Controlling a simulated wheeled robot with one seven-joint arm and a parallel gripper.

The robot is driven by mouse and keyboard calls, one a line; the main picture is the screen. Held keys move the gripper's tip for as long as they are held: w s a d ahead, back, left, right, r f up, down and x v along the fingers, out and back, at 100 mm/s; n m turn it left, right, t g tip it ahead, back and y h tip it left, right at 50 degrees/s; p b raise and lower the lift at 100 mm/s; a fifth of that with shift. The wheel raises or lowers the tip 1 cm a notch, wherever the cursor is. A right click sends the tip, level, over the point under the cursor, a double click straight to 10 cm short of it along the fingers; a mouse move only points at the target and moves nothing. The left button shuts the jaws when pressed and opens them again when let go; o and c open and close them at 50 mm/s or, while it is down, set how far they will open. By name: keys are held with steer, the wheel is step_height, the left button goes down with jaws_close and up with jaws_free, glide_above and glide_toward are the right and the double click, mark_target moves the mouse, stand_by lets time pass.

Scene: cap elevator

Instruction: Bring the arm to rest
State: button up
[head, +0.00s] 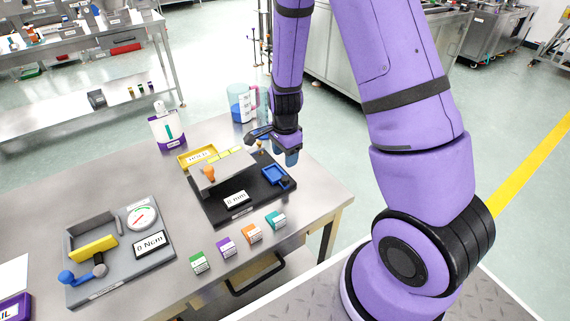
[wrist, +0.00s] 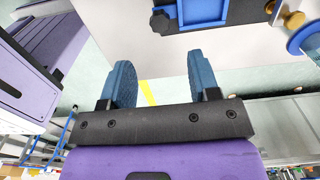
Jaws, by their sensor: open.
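My gripper (head: 288,154) hangs fingers-down over the right end of the steel table (head: 325,193), by the right side of a black-based device (head: 221,206). In the wrist view its two blue fingers (wrist: 155,85) are spread apart, with nothing between them. My purple arm comes down from the top of the head view. The device has a yellow tray, a tilted grey plate, an orange knob and a blue square part (head: 276,176), with a display reading "0 mm" in front. In the wrist view the blue part (wrist: 203,10) shows at the top edge.
A torque gauge (head: 160,258) with a dial and yellow bar stands at left. Several small coloured boxes (head: 251,233) line the front. The table's right front corner is clear.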

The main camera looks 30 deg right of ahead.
steer(key=shift+r, duration=0.7)
steer(key=s+a+r+n+t+y, duration=0.1)
steer(key=s+r+n, duration=0.25)
steer(key=r, duration=0.75)
steer(key=s+a+r+n+t, duration=0.1)
steer(key=s+r+n+t, duration=0.3)
steer(key=r, duration=0.7)
steer(key=s+r+n+h, duration=0.1)
steer(key=s+r+n, duration=0.8)
steer(key=s+r, duration=0.3)
steer(key=s, duration=0.3)
steer(key=shift+s+n, duration=0.35)
